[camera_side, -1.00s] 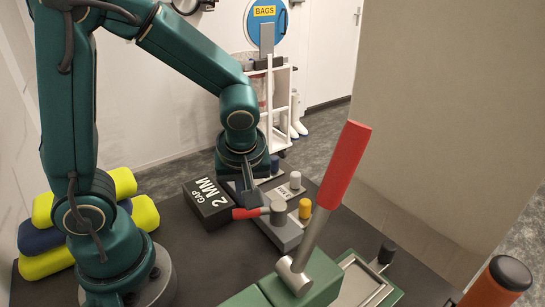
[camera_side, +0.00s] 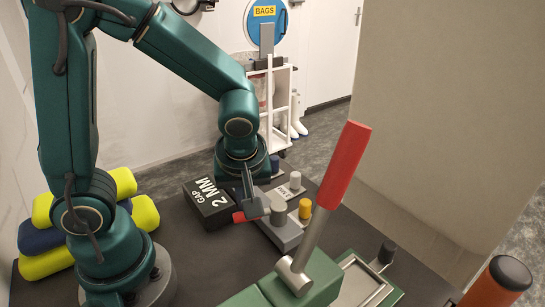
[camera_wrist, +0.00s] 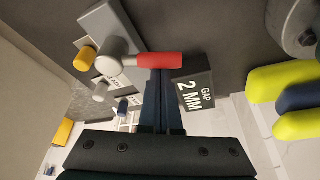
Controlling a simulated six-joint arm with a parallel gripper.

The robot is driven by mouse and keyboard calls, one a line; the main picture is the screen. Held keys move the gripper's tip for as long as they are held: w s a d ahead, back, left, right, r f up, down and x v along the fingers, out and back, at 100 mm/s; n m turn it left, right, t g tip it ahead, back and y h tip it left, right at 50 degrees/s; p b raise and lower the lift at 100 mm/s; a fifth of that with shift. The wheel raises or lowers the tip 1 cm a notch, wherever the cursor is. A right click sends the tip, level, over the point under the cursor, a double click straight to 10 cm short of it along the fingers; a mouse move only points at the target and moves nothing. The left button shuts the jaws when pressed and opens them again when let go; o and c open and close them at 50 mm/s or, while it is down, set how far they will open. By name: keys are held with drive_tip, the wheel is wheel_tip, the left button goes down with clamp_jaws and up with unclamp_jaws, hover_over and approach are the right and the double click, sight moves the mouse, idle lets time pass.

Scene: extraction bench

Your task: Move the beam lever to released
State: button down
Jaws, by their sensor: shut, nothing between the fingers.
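A small lever with a red grip (camera_side: 239,217) and a grey round hub (camera_side: 278,212) sits on a grey block (camera_side: 283,236) on the dark bench. In the wrist view its red grip (camera_wrist: 165,60) points right from the hub (camera_wrist: 112,61), toward the black sign. My gripper (camera_side: 256,212) is shut and empty, pointing down at the red grip and partly hiding it in the side view. In the wrist view my fingertips (camera_wrist: 162,75) are right at the grip's edge; I cannot tell whether they touch it. No label naming the lever is readable.
A black "GAP 2 MM" sign (camera_side: 207,204) stands close by the grip. Yellow (camera_side: 305,209) and grey (camera_side: 295,180) knobs stand nearby. A tall red-handled lever (camera_side: 342,165) rises from a green machine (camera_side: 290,287) in front. Yellow and blue bundles (camera_side: 45,258) lie left.

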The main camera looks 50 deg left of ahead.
wheel_tip(320, 180, up, 10)
drive_tip(key=shift+a, duration=0.25)
idle(0.6)
drive_tip(key=shift+w+r, duration=0.1)
drive_tip(key=shift+r, duration=0.1)
drive_tip(key=s+d+f+m+t+h, duration=0.1)
drive_tip(key=s+d+m+t+h, duration=0.2)
drive_tip(key=m, duration=0.9)
drive_tip(key=s, duration=0.3)
drive_tip(key=shift+s+d+f+m+t+h, duration=0.25)
drive_tip(key=shift+s+d+m+t+h, duration=0.05)
drive_tip(key=shift+d+h, duration=0.1)
